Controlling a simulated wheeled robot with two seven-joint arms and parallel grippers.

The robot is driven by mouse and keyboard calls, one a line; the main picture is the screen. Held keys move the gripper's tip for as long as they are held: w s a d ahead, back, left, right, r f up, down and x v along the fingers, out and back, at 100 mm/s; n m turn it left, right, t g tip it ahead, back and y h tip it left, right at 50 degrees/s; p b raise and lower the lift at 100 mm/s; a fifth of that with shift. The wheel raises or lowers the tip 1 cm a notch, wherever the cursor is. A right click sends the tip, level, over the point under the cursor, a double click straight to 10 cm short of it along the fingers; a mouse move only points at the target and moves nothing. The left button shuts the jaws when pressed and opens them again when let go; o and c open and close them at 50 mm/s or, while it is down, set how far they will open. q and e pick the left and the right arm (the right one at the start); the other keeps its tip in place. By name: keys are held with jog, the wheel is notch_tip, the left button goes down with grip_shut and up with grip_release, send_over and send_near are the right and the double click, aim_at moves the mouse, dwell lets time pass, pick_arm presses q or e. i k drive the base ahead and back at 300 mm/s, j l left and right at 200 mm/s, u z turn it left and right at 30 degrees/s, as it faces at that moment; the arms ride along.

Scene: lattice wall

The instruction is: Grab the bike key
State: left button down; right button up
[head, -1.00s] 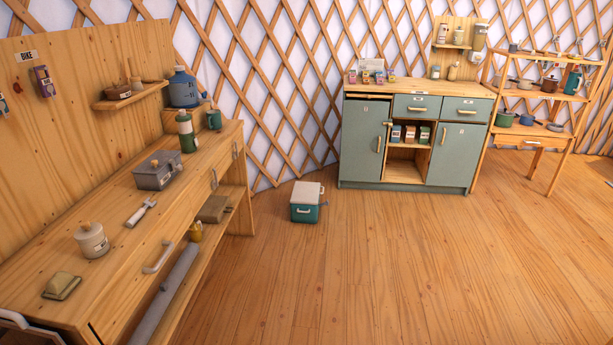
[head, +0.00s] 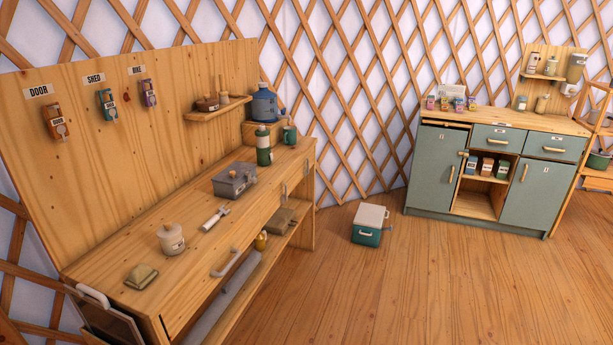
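The bike key (head: 149,93) hangs on the wooden back panel in the head view, under a white label reading BIKE (head: 137,70). It has a purple tag. To its left hang a teal key (head: 108,105) under the SHED label (head: 93,79) and an orange-brown key (head: 55,122) under the DOOR label (head: 38,92). All three hang above the workbench, apart from one another. Neither of my grippers shows in the head view.
A cooler (head: 369,224) stands on the floor before a green cabinet (head: 433,171). The floor at front right is clear.

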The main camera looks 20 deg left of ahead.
aim_at(148, 95)
jog(key=u, duration=1.35)
